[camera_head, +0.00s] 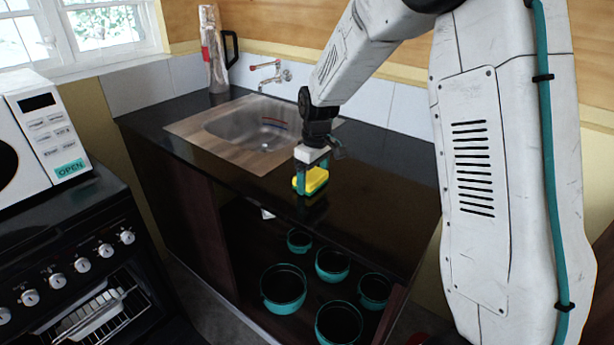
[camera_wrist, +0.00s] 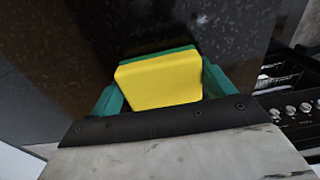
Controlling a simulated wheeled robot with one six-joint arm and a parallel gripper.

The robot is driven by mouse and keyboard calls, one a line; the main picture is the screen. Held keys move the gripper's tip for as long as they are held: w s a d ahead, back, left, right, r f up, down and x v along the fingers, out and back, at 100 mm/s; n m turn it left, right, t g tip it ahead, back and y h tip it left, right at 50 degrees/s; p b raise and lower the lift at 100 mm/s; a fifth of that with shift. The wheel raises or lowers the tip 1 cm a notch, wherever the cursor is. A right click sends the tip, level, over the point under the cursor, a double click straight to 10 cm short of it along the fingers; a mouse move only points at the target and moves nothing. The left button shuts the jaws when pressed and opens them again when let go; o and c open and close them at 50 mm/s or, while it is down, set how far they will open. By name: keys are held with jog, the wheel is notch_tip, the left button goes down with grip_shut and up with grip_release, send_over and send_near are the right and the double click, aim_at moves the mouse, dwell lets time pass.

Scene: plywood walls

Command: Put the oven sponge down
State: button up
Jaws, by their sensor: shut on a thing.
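The sponge (camera_head: 316,179) is yellow with a green layer. My gripper (camera_head: 311,178) is shut on it, at the front part of the black countertop (camera_head: 255,196), right of the sink. In the wrist view the sponge (camera_wrist: 160,80) sits between the two teal fingers of my gripper (camera_wrist: 162,90), with the dark speckled countertop (camera_wrist: 100,30) behind it. I cannot tell whether the sponge touches the countertop or is held just above it.
A metal sink (camera_head: 250,128) with a tap (camera_head: 272,75) is set in the counter. Several teal pots (camera_head: 284,288) stand on the open shelf below. A black oven (camera_head: 75,270) with a white microwave (camera_head: 45,135) is at left. The countertop around the sponge is clear.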

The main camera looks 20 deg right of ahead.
aim_at(314, 175)
jog(key=o, duration=1)
jog(key=shift+f, duration=0.1)
jog(key=shift+c, duration=0.2)
notch_tip(314, 175, up, 12)
jog(key=s+r+m, duration=0.1)
jog(key=s+r, duration=0.4)
jog(key=s, duration=0.3)
jog(key=s+d+m, duration=0.1)
jog(key=s+m, duration=0.2)
jog(key=s, duration=1.1)
jog(key=s+d+m+t, duration=0.1)
jog(key=s+m, duration=0.1)
jog(key=s, duration=1.1)
jog(key=shift+s+d+m, duration=0.3)
jog(key=shift+s+m, duration=0.1)
